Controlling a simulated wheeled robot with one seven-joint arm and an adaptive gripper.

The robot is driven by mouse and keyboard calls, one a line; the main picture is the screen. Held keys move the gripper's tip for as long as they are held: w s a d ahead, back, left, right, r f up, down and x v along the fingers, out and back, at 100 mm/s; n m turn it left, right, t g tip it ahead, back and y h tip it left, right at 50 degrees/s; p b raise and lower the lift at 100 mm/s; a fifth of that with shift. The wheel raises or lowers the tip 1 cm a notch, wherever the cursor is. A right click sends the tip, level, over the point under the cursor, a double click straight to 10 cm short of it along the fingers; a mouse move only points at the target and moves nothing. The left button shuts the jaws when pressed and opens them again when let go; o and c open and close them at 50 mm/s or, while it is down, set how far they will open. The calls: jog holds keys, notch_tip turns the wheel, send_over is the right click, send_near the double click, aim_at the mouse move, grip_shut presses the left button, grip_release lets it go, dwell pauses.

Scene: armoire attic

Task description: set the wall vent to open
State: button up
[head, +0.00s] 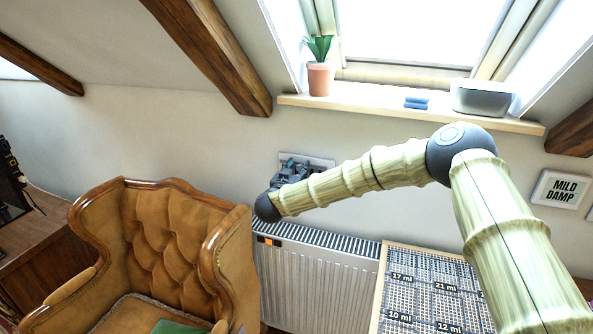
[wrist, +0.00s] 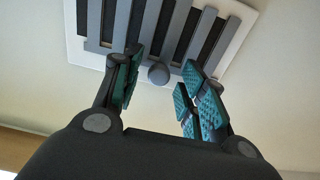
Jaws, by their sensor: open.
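The wall vent (wrist: 82,45) fills the top of the wrist view, a white frame with grey slats and dark gaps between them. A round grey knob (wrist: 158,73) sits at its lower edge. My gripper (wrist: 163,62) is open, with its teal-padded fingers on either side of the knob in the picture. I see no contact, and how far the knob is from the fingers in depth is unclear. In the head view the vent (head: 322,161) is on the wall above the radiator, partly hidden behind my gripper (head: 288,167).
A radiator (head: 313,284) is below the vent, and a tufted armchair (head: 165,235) stands to the left. A gridded board (head: 430,288) is at lower right. A window sill (head: 385,103) above holds a potted plant (head: 319,72), a blue item (head: 416,103) and a grey container (head: 480,99).

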jog(key=v, duration=1.2)
